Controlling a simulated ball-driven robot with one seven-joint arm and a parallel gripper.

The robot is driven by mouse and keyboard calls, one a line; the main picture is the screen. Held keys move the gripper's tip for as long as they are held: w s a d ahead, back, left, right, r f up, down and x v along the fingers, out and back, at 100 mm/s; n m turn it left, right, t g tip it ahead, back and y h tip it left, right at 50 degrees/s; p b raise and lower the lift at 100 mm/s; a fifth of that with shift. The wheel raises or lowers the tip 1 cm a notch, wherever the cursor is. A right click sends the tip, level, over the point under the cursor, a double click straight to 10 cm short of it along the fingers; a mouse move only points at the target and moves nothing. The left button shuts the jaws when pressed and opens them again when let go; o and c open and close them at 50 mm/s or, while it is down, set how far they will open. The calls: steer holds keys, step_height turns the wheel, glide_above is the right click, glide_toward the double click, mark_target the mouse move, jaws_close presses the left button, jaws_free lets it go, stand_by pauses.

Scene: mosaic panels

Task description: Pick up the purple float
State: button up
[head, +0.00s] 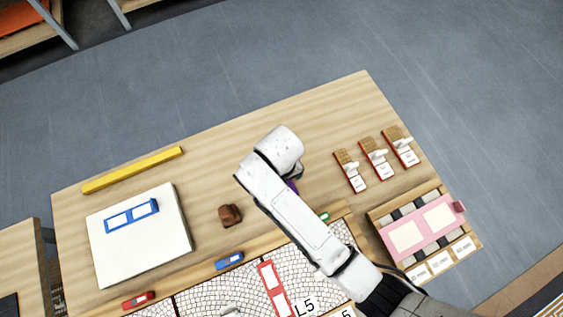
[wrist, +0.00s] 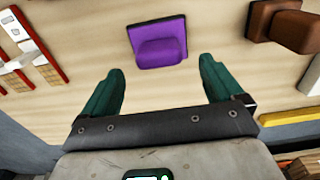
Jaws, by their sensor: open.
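The purple float (wrist: 158,43) is a flat purple plate with a raised purple grip, lying on the wooden table. In the wrist view it sits at the top centre, beyond my gripper's fingertips and roughly centred between them. In the head view only a small purple sliver of the float (head: 291,186) shows beside my arm, which hides the rest. My gripper (wrist: 160,75) is open, with its two green fingers spread wide and nothing between them. The fingers do not appear to touch the float. In the head view my arm hides the gripper.
A brown block-like object (head: 230,215) stands left of my arm. A yellow bar (head: 133,170) and a white board (head: 140,250) lie further left. Several red-edged tools (head: 375,160) lie right, above a rack with a pink frame (head: 418,230). Mosaic panels (head: 215,297) line the front.

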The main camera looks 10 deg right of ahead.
steer(key=shift+s+d+f+b, duration=0.1)
steer(key=shift+f+b, duration=0.45)
steer(key=shift+f, duration=2.6)
steer(key=c, duration=1.2)
steer(key=shift+r, duration=0.1)
